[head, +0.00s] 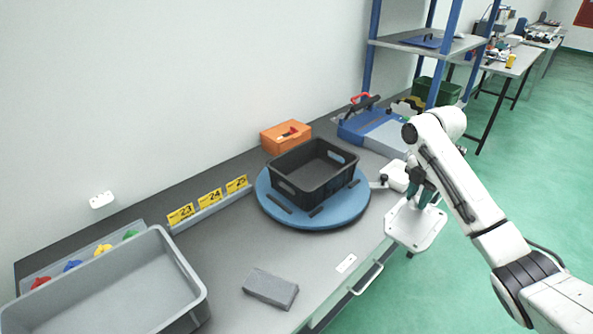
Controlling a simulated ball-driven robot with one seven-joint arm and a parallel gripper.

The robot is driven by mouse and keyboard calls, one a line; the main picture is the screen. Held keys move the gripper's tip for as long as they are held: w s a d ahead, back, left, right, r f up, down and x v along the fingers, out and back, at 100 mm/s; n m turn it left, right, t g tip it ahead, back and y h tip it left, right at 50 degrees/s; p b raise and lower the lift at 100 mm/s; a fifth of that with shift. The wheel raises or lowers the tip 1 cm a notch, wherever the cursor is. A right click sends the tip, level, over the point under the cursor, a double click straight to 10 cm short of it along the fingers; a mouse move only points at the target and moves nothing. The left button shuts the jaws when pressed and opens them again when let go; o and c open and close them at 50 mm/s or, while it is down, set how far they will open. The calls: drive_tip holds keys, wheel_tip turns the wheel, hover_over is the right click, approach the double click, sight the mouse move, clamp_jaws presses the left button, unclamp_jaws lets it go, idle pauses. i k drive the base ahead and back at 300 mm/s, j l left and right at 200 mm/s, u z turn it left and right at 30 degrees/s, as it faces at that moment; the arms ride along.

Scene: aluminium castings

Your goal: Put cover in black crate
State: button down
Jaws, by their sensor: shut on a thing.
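The cover (414,229) is a pale, roughly square casting with small holes near its corners. My gripper (425,200) is shut on a raised part near its middle; the exact contact is partly hidden by the fingers. The cover hangs tilted at the right, out past the bench's front edge. The black crate (288,188) sits on a round blue turntable (326,217), to the left of the cover and apart from it. The crate is open at the top, and the inside that shows looks empty.
A grey bin (190,275) stands at front left, with a grey block (270,288) to its right. Yellow number cards (209,198) line the wall side. An orange box (284,137) and a blue case (362,126) stand behind the crate. A blue-post shelf (445,45) rises farther back.

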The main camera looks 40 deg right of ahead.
sight(313, 180)
drive_tip(key=i, duration=1.25)
